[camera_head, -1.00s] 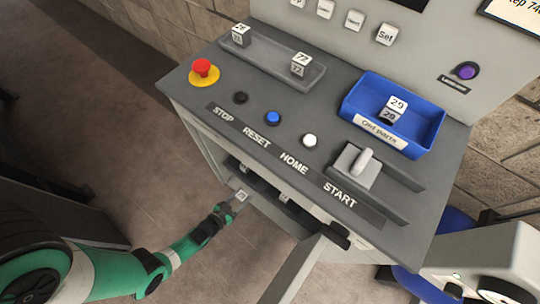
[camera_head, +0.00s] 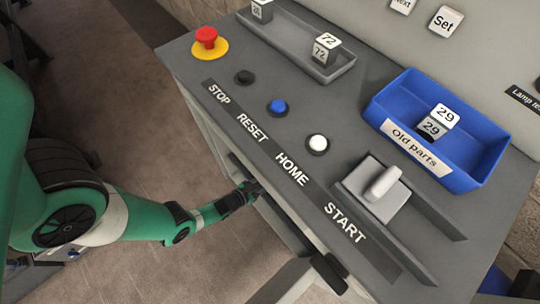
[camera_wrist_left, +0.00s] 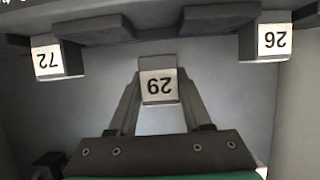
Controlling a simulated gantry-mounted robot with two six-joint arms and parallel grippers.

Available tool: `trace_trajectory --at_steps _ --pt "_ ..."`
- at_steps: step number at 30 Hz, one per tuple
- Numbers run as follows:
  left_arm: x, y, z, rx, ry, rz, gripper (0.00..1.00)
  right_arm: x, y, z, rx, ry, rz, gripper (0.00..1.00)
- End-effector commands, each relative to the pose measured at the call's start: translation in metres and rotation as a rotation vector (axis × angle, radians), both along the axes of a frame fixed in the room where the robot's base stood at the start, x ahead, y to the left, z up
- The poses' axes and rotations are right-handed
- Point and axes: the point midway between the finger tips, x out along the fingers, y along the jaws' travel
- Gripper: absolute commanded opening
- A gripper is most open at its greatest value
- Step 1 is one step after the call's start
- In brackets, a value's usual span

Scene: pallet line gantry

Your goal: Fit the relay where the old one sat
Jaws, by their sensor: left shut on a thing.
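My left gripper (camera_wrist_left: 157,112) is shut on a relay labelled 29 (camera_wrist_left: 159,87), which shows upside down between the two fingers in the left wrist view. Relay 72 (camera_wrist_left: 47,61) and relay 26 (camera_wrist_left: 273,40) sit on either side of it, up against the grey structure. The held relay lies between them; I cannot tell whether it touches a socket. In the head view my left gripper (camera_head: 250,190) reaches under the console's front edge, and the held relay is hidden there. Another 29 relay (camera_head: 436,123) sits in the blue Old parts bin (camera_head: 480,181).
A grey tray (camera_head: 290,42) on the console holds a relay 72 (camera_head: 325,48) and another relay (camera_head: 262,10). The red stop button (camera_head: 207,37), several small buttons and a grey lever (camera_head: 383,183) are on the console top. An open door panel (camera_head: 285,285) stands below, right of my gripper.

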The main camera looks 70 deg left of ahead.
Motion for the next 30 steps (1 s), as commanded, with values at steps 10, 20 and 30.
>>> trace_trajectory --at_steps 10,20,30 --pt "-0.003 0.004 -0.035 0.001 0.0 0.013 0.0 0.0 0.0 -0.033 0.0 0.001 0.0 0.79" --pt "-0.003 0.004 -0.035 0.0 0.0 0.012 0.79 0.0 0.0 -0.033 0.0 0.001 0.0 0.79" --pt "-0.006 0.0 -0.027 -0.001 0.002 0.005 0.79 0.0 0.0 -0.025 0.0 0.001 0.0 0.79"
